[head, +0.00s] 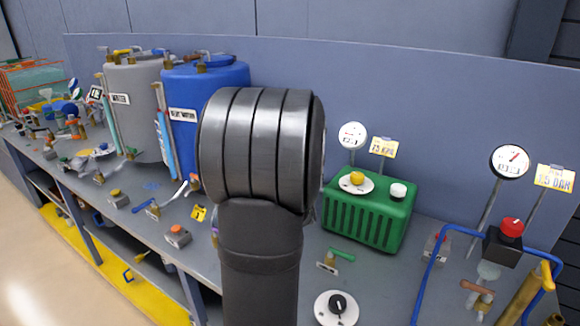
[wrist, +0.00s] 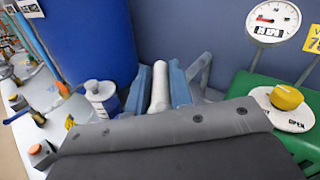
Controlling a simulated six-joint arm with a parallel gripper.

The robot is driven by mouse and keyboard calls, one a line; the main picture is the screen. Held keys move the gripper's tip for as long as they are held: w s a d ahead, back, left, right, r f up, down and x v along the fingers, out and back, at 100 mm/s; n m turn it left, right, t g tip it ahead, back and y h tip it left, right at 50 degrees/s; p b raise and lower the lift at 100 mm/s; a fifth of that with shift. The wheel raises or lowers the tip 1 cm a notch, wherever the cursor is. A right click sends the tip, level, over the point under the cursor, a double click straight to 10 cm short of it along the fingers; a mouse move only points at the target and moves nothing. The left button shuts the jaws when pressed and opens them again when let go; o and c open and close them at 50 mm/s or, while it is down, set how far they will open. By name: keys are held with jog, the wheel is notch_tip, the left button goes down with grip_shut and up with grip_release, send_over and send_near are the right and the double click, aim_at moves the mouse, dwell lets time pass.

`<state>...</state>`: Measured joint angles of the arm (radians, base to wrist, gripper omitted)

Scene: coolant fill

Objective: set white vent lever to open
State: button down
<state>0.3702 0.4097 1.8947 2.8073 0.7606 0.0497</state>
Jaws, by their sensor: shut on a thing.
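In the wrist view my gripper (wrist: 160,78) has its blue-padded fingers closed on a white rod-like handle (wrist: 159,92), which looks like the white vent lever. The handle points away from me between the pads, in front of the blue tank and left of the green box. Its base and any open or shut marking are hidden by the gripper's grey body. In the head view my arm covers the gripper and the lever.
The blue tank (head: 228,85) stands behind and left of my arm, beside a grey tank (head: 141,85). The green box (head: 372,215) with a yellow knob (head: 357,178) is close on the right. A gauge (wrist: 273,20) stands behind it. Small valves crowd the bench.

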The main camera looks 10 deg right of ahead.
jog(key=shift+d+r, duration=0.1)
jog(key=c, duration=1.3)
grip_release()
jog(key=shift+c, duration=0.2)
jog(key=s+a, duration=0.2)
jog(key=s, duration=1.5)
jog(key=shift+a, duration=0.25)
jog(key=shift+s, duration=0.1)
jog(key=shift+c, duration=0.5)
